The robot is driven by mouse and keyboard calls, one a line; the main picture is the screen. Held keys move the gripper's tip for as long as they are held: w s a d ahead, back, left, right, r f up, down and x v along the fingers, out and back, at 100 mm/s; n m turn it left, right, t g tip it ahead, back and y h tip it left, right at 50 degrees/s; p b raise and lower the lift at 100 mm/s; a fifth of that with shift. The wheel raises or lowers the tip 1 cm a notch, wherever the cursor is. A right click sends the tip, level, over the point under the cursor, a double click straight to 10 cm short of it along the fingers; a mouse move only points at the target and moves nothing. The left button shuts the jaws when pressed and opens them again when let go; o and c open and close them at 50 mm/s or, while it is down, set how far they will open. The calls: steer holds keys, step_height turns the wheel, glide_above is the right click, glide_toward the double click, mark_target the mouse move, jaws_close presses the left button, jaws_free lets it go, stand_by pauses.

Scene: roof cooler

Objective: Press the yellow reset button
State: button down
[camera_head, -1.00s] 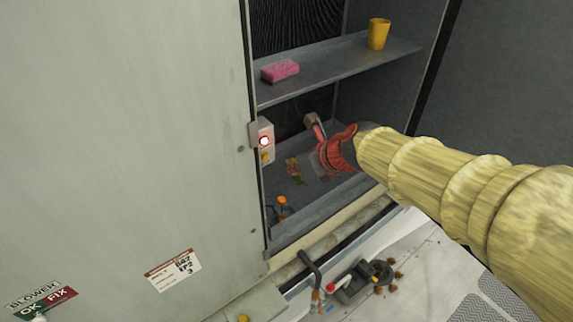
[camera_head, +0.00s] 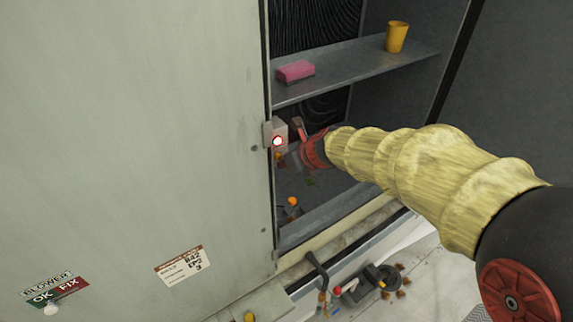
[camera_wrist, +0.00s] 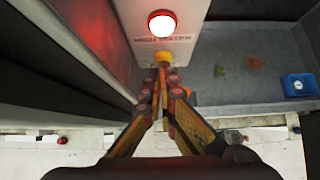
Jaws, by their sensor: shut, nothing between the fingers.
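The yellow reset button (camera_wrist: 163,56) sits on a pale box (camera_wrist: 185,35) at the cabinet opening's left edge, below a lit red-and-white lamp (camera_wrist: 162,23). In the head view, the lamp (camera_head: 277,141) is clear, and the button beneath it is small and partly hidden by my gripper. My gripper (camera_wrist: 161,72) is shut and empty, its fingertips right at the button in the wrist view. I cannot tell whether they touch it. In the head view my gripper (camera_head: 290,157) reaches into the cabinet from the right.
A shelf (camera_head: 350,68) above my gripper holds a pink sponge (camera_head: 296,71) and a yellow cup (camera_head: 396,37). A large pale panel (camera_head: 130,130) stands left. A blue item (camera_wrist: 297,86) and leaves lie on the cabinet floor. Tools (camera_head: 365,287) lie outside below.

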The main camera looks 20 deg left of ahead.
steer(key=shift+w+a+r+p, duration=0.2)
steer(key=shift+w+a+p, duration=0.35)
steer(key=shift+p, duration=0.3)
